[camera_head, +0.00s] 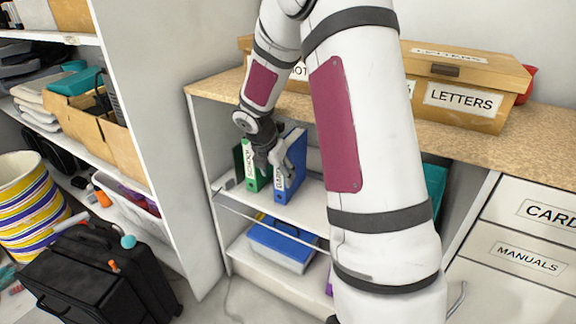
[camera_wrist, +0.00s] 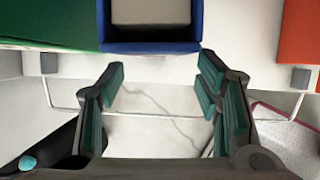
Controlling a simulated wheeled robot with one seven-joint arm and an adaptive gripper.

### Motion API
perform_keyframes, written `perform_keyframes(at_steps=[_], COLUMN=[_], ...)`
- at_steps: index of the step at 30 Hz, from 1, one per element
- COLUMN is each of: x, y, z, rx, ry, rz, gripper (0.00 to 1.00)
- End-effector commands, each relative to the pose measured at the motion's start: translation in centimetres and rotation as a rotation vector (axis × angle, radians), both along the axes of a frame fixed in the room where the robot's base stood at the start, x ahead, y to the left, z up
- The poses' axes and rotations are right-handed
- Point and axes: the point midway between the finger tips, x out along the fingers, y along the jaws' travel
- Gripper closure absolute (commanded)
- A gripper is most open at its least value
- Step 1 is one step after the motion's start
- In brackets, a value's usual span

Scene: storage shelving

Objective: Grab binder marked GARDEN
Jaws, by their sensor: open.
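A blue binder (camera_head: 297,160) stands upright on the upper shelf of the open unit. Its spine label is small and partly covered by my gripper; it seems to read GARDEN. In the wrist view the blue binder (camera_wrist: 152,47) lies just beyond the fingertips, roughly centred between them. A green binder (camera_head: 250,170) with a white label stands to its left, and it also shows in the wrist view (camera_wrist: 48,22). My gripper (camera_head: 274,160) is open and empty in front of the blue binder's spine. The gap between the fingers (camera_wrist: 162,72) holds nothing.
An orange-red item (camera_wrist: 300,35) stands right of the blue binder, with a gap between. A thin rail (camera_head: 265,222) runs along the shelf front. A blue-lidded box (camera_head: 280,248) sits below. A wall panel (camera_head: 170,130) closes the left side.

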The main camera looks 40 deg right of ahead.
Motion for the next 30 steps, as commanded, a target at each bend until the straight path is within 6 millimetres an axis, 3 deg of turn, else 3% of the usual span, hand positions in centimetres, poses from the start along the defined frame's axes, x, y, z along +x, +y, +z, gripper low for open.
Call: perform_keyframes(at_steps=[16,30], x=[1.1,1.2], y=[-1.6,-1.8], z=[-5.6,-5.7], rx=[0.001,0.0], ry=[0.001,-0.001], rz=[0.0,0.0], gripper=[0.42,0.42])
